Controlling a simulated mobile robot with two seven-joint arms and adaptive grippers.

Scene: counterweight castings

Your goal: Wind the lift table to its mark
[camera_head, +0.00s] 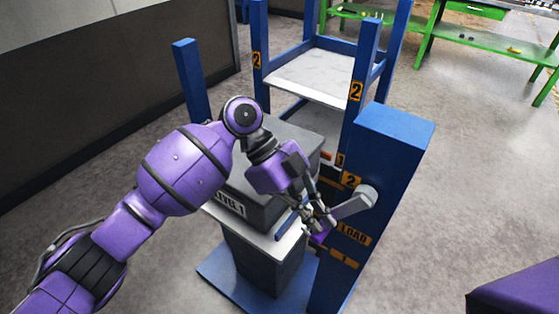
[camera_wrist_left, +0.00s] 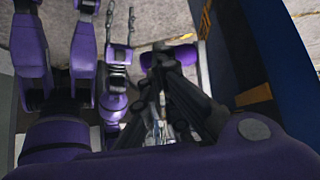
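The lift table's pale top (camera_head: 270,241) stands low beside a blue post (camera_head: 392,150) and carries a dark grey casting (camera_head: 262,208) with a white label. The post bears orange plates, marked "2" (camera_head: 350,180), "LOAD" (camera_head: 354,234) and a lower one. A grey crank arm (camera_head: 350,205) sticks out from the post, with a purple grip (camera_head: 318,239) at its end. My left gripper (camera_head: 319,222) is at this grip; its fingers appear closed around the grip (camera_wrist_left: 172,56) in the left wrist view. My right gripper (camera_wrist_left: 120,28) shows there with its fingers apart and empty.
A blue rack with pale shelves (camera_head: 312,75) stands behind the lift table. A dark partition (camera_head: 110,95) runs along the left. Green benches (camera_head: 480,55) stand at the back right.

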